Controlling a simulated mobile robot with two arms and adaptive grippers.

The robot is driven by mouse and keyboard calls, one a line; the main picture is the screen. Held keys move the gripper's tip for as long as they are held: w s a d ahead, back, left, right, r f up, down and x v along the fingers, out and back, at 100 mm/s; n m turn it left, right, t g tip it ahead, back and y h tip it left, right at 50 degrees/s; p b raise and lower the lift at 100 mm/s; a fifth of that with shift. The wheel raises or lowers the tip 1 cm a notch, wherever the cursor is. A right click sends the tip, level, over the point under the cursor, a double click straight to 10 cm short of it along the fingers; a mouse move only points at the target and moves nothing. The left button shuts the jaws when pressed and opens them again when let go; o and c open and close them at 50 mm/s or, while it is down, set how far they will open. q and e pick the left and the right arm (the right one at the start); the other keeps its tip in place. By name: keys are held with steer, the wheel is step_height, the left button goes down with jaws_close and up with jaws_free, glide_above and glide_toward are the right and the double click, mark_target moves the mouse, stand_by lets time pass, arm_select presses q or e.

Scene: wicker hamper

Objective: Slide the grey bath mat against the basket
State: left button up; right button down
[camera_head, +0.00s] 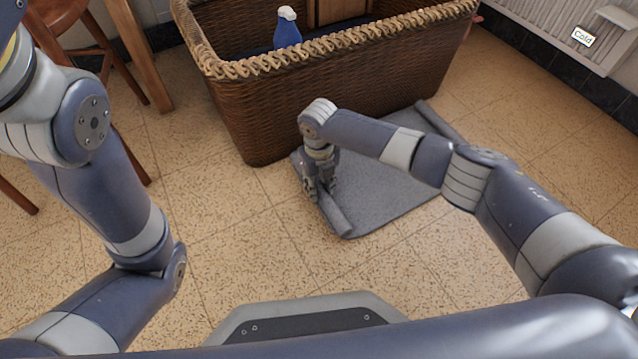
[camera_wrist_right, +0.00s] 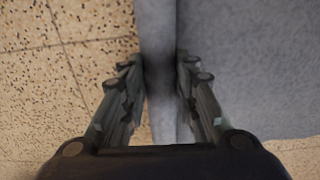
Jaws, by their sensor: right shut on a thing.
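The grey bath mat (camera_head: 385,190) lies flat on the tiled floor in front of the wicker basket (camera_head: 300,90). Its far edge reaches the foot of the basket in the head view; whether they touch is hard to tell. A raised roll runs along its left edge and another along its right edge. My right gripper (camera_head: 320,197) points down and is shut on the left roll. In the right wrist view the roll (camera_wrist_right: 158,60) passes between the two fingers (camera_wrist_right: 160,85). My left arm comes in at the left, but its gripper is not in view.
A blue bottle with a white cap (camera_head: 287,30) is in the basket. Wooden stool legs (camera_head: 135,50) stand at the upper left. A white radiator-like panel (camera_head: 560,30) with a "Cold" label is at the upper right. The floor left of the mat is clear.

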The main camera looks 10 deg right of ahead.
steer(key=c, duration=1.2)
jaws_free()
steer(key=shift+s, duration=0.1)
step_height(320, 180, up, 12)
steer(key=shift+f, duration=0.1)
